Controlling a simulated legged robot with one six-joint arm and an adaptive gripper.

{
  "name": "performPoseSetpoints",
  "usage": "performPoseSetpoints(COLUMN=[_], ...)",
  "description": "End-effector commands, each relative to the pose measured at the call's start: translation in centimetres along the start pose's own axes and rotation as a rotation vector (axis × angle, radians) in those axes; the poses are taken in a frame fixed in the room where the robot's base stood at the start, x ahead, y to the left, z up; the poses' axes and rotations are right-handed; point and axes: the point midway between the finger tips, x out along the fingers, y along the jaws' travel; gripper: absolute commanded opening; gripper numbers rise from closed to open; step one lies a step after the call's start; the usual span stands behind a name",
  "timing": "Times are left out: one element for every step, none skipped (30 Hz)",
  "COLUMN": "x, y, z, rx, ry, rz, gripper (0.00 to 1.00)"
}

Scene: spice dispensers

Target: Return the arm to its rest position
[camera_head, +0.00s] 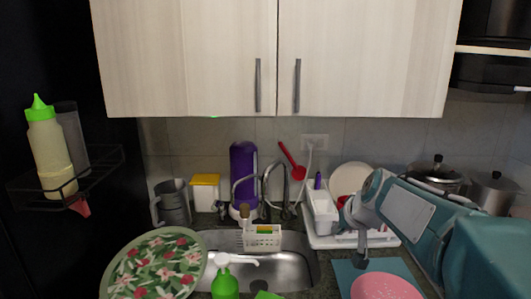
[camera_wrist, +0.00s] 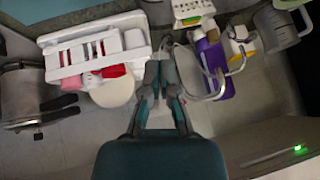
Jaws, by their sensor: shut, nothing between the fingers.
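My arm (camera_head: 425,215) is teal with a grey panel and reaches in from the right side of the head view. My gripper (camera_head: 361,255) hangs down from its far end, in front of the white dish rack (camera_head: 322,228). In the wrist view my gripper (camera_wrist: 161,62) shows with its two fingers close together, shut and empty. The dish rack (camera_wrist: 139,22) lies left of the fingertips in that view, and the purple bottle (camera_wrist: 212,65) lies to their right. I cannot tell whether the fingers touch anything.
The metal sink (camera_head: 288,270) and faucets (camera_head: 277,178) are left of my gripper. Metal pots (camera_head: 492,193) stand behind my arm. A pink plate (camera_head: 385,288) is in front. Cabinets (camera_head: 360,55) hang above. A spice dispenser (camera_head: 48,145) stands on the left wall rack (camera_head: 95,172).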

Motion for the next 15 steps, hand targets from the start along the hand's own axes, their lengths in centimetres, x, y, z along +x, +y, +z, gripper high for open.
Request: performPoseSetpoints(x=[-0.9, -1.4, -2.1, -2.6, -3.2, -4.0, -4.7, -5.3, -6.0, -6.6, -7.1, -7.8, -8.2, -8.6, -9.2], y=[-0.4, -0.6, -0.9, -1.1, -1.3, -1.6, -1.8, -2.0, -2.2, -2.3, -2.3, -2.4, -2.4, -2.5, -2.4], z=[0.8, 1.4, 2.3, 3.0, 3.9, 5.1, 6.1, 7.1, 8.5, 9.6, 10.7, 12.1, 13.2, 14.3, 15.8], rx=[-0.005, -0.008, -0.013, -0.016, -0.020, -0.025, -0.029, -0.034, -0.038, -0.043, -0.045, -0.051, -0.053, -0.057, -0.061], ry=[-0.003, -0.008, -0.013, -0.017, -0.023, -0.030, -0.036, -0.042, -0.050, -0.057, -0.062, -0.068, -0.073, -0.079, -0.084], rz=[0.004, 0.008, 0.013, 0.017, 0.023, 0.031, 0.038, 0.045, 0.054, 0.063, 0.070, 0.082, 0.090, 0.099, 0.111], gripper=[0.00, 0.00, 0.00, 0.00, 0.00, 0.00, 0.00, 0.00, 0.00, 0.00, 0.00, 0.00, 0.00, 0.00, 0.00])
